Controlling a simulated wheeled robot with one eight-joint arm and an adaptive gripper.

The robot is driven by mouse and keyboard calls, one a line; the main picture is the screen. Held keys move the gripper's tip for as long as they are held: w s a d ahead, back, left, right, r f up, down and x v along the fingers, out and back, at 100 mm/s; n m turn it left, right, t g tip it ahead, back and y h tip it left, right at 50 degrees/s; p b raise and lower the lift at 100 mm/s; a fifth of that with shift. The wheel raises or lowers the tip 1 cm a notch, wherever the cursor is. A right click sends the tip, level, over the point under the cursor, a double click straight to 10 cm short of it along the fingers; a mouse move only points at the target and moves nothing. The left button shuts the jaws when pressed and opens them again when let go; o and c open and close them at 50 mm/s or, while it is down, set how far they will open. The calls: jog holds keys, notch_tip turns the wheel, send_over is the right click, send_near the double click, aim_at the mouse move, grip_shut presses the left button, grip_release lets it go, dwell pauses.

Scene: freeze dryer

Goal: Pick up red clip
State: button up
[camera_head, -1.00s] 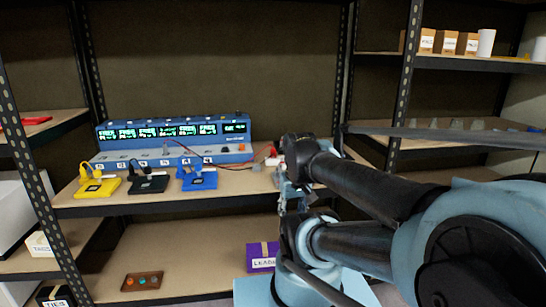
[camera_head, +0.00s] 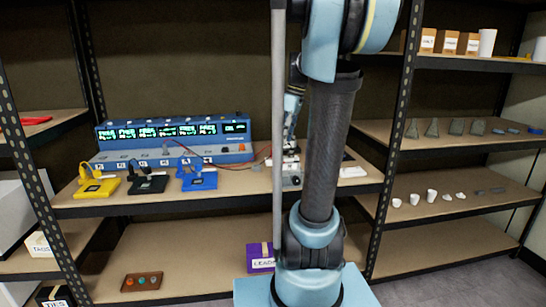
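I cannot make out a red clip for certain. A thin red lead (camera_head: 190,149) runs from the blue instrument (camera_head: 175,155) to the right along the middle shelf, toward the area behind my arm. My gripper (camera_head: 290,147) is small and far off, hanging low over the middle shelf beside a grey-white device (camera_head: 291,175). My arm and a grey pole cover part of it, so its fingers and anything between them are unclear.
Yellow (camera_head: 97,188), black (camera_head: 147,184) and blue (camera_head: 198,179) clamp-like items stand left on the middle shelf (camera_head: 230,187). A purple box (camera_head: 260,257) sits below. A red item (camera_head: 35,121) lies on the far-left shelf. Shelf posts stand on both sides.

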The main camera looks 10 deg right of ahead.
jog(key=w+d+r+n+y, duration=0.1)
jog(key=w+d+r+n, duration=0.15)
jog(key=w, duration=0.45)
jog(key=w+d+r+n+y, duration=0.1)
jog(key=w+d+r+n, duration=0.2)
jog(key=w, duration=0.5)
jog(key=n, duration=0.1)
send_over(273, 154)
jog(key=w+d, duration=0.1)
jog(key=d, duration=0.2)
jog(key=f, duration=1.2)
jog(key=shift+w+a, duration=0.2)
jog(key=shift+s+x, duration=0.15)
jog(key=shift+x, duration=1.3)
jog(key=shift+s+x, duration=0.15)
jog(key=shift+x, duration=1.3)
grip_shut()
